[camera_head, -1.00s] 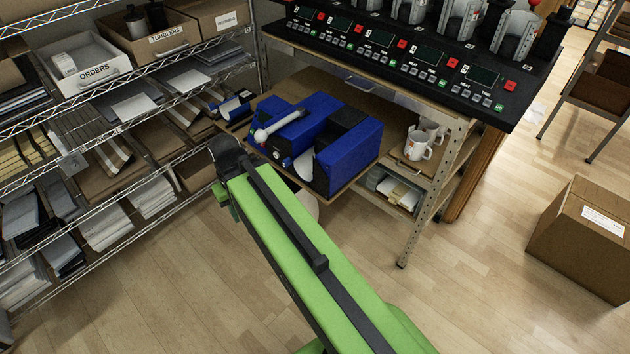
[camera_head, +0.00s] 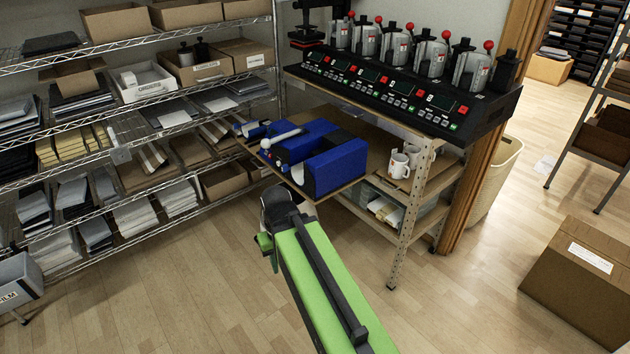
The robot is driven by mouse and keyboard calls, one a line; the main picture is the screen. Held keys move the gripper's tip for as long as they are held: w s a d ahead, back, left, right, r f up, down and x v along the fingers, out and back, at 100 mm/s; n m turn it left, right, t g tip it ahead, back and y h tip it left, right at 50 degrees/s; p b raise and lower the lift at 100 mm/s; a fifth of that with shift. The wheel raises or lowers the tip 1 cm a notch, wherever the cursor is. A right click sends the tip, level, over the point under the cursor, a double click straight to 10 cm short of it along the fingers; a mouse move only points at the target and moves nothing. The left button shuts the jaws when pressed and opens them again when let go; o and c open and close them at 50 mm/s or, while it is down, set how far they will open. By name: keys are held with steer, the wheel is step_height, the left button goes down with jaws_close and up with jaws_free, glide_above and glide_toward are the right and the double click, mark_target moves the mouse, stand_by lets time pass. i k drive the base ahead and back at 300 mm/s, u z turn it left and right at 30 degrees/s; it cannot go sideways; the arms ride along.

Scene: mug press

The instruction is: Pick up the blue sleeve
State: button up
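A large blue block-shaped unit (camera_head: 336,166) with a white handle lies on the bench's wooden lower shelf, near its front edge. A smaller blue piece (camera_head: 251,129) with dark and pale parts lies at the shelf's left end. I cannot tell for sure which blue thing is the sleeve. My green arm reaches up from the bottom of the view, and its dark end joint shows just in front of the shelf, below the large blue unit. My gripper's fingers do not show, so I cannot see whether they hold anything.
Two white mugs (camera_head: 399,165) stand at the shelf's right. A black row of presses (camera_head: 400,95) sits on the bench top above. Wire shelving (camera_head: 130,135) with boxes and stacks fills the left. A cardboard box (camera_head: 583,283) stands on the floor at right. The floor in front is clear.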

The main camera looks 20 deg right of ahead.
mark_target(297, 171)
steer(key=z, duration=0.45)
steer(key=i, duration=1)
steer(key=u, duration=0.85)
steer(key=k, duration=0.1)
steer(key=u, duration=2.8)
steer(key=k, duration=1.1)
steer(key=z, duration=0.75)
